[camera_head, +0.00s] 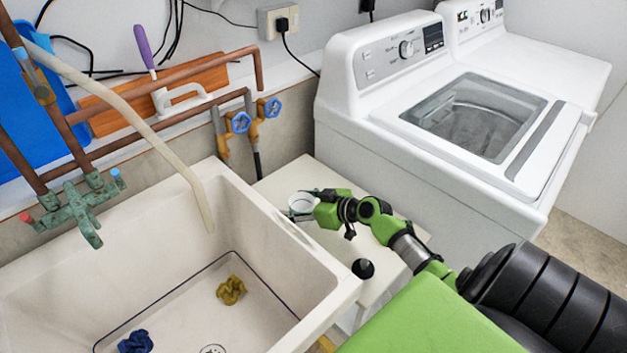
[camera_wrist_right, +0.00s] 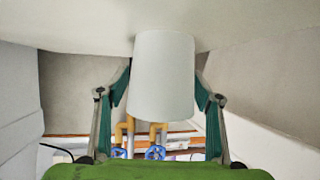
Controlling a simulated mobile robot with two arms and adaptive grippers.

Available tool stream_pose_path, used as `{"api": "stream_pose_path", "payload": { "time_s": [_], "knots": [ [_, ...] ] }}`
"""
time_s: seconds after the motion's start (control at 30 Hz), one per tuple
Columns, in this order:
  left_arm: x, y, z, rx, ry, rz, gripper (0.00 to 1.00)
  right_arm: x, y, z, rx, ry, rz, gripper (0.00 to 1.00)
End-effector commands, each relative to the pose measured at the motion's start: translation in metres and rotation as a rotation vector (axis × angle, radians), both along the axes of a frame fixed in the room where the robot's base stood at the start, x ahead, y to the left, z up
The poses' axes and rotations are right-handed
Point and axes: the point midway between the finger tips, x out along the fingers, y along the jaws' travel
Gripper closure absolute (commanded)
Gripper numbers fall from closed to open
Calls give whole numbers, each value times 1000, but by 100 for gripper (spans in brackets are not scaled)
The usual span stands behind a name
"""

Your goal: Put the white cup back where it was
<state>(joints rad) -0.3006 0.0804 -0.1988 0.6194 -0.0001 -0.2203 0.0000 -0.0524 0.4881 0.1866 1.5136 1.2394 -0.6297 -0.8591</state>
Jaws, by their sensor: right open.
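The white cup (camera_head: 301,201) stands on the small white table (camera_head: 285,181) between the sink and the washing machine. My right gripper (camera_head: 308,204) reaches it from the right in the head view, with its fingers at the cup. In the right wrist view, which looks upside down, the cup (camera_wrist_right: 164,75) is between the two open fingers (camera_wrist_right: 163,88). A narrow gap shows on each side of the cup. The cup's base appears to rest against the pale tabletop (camera_wrist_right: 80,25). My left gripper is not in view.
A white sink (camera_head: 278,254) with yellow (camera_head: 231,290) and blue (camera_head: 135,342) cloths is left of the table. A washing machine (camera_head: 440,170) stands at the right. Pipes with blue valves (camera_head: 239,122) are behind. A small black object (camera_head: 363,268) is near the table's front.

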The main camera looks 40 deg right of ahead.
Motion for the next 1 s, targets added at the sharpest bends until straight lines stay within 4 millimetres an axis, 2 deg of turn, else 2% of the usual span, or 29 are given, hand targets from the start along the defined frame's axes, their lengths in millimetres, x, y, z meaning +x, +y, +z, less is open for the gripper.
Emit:
{"api": "stream_pose_path", "payload": {
  "time_s": [0.03,0.2,0.4,0.6,1.0],
  "knots": [
    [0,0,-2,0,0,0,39,-12,-4,3,-4,2,2,40],
    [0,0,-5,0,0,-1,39,-43,-12,19,-5,2,1,40],
    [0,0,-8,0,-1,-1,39,-68,-19,33,-2,0,1,40],
    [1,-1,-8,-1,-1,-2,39,-76,-21,39,0,-1,0,40],
    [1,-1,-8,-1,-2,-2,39,-76,-21,40,0,-1,0,40]
  ]
}}
